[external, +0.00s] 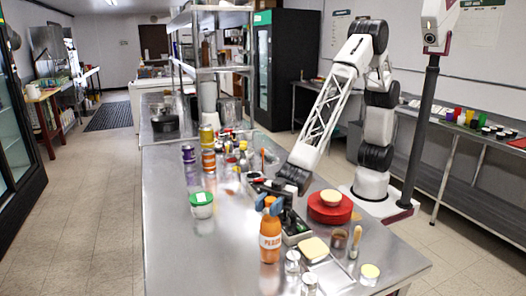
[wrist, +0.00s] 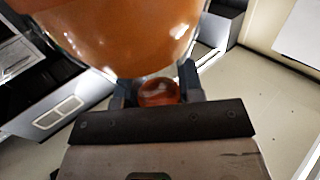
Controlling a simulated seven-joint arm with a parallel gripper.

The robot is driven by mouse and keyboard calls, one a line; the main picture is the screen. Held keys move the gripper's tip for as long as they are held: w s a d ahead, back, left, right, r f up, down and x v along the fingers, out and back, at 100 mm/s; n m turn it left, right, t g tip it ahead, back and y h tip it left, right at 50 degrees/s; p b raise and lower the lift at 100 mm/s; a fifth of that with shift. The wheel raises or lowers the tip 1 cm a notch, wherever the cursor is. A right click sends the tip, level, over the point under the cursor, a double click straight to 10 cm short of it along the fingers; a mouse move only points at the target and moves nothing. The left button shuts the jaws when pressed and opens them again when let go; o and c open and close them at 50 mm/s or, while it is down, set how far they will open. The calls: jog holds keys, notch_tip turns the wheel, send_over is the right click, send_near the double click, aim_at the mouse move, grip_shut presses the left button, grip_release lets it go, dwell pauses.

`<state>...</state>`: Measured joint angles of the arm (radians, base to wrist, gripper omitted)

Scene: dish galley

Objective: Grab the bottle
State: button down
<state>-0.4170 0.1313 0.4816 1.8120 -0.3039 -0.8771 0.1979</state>
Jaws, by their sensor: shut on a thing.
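The orange bottle (external: 270,244) with a pale label is upright near the front edge of the steel counter. My gripper (external: 268,203) is at its top, with the fingers shut around the neck or cap. In the wrist view the orange body of the bottle (wrist: 130,35) fills the top of the picture. Its reddish-brown round top (wrist: 158,92) sits between the two dark fingers of my gripper (wrist: 157,88). I cannot tell whether the bottle's base touches the counter.
A red round container (external: 330,210) stands right of the bottle. A dark tray (external: 297,238) is close behind it, and small jars (external: 292,262) stand to its right. A green-lidded tub (external: 202,205) is at the left. The counter's front left (external: 190,265) is clear.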

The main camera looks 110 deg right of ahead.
jog(key=shift+r, duration=0.2)
notch_tip(320, 180, up, 10)
dwell(0.5)
jog(key=shift+a+f, duration=0.1)
dwell(0.5)
